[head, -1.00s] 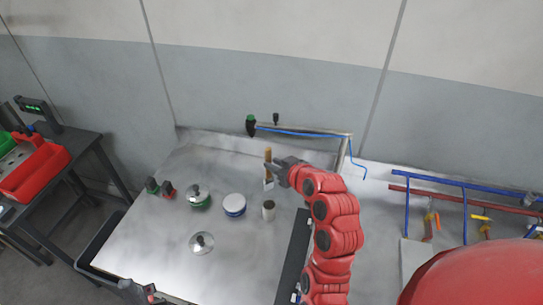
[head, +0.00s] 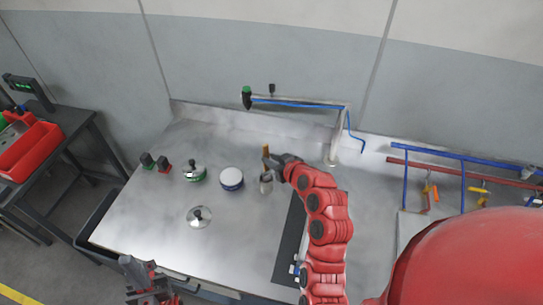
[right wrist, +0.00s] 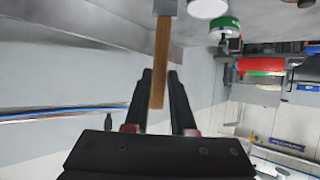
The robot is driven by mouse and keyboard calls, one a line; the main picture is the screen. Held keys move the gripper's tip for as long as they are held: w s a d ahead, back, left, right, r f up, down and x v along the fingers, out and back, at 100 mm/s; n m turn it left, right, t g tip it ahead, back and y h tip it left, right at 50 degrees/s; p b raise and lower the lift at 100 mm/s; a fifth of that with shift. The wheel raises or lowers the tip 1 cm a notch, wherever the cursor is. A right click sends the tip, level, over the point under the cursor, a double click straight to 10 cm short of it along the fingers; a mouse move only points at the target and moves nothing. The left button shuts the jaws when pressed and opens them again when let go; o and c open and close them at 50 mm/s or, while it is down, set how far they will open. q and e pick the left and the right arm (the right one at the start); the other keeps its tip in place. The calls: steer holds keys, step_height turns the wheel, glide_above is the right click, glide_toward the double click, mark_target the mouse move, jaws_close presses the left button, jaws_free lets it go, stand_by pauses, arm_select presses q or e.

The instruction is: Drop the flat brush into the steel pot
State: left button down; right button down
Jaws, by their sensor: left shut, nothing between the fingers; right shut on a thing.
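My right gripper (head: 268,161) is shut on the brush. My left gripper (head: 135,265) is shut and empty at the lower left, by the worktop's front edge.
A tap with a blue hose (head: 300,103) is behind. A dark strip (head: 291,240) lies right of the pot.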

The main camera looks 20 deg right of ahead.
steer(key=c, duration=0.7)
jaws_free()
steer(key=s, duration=0.3)
steer(key=s+d, duration=0.1)
steer(key=s, duration=0.1)
steer(key=s+d, duration=0.1)
steer(key=s, duration=0.2)
steer(key=shift+s, duration=0.35)
steer(key=shift+f, duration=0.1)
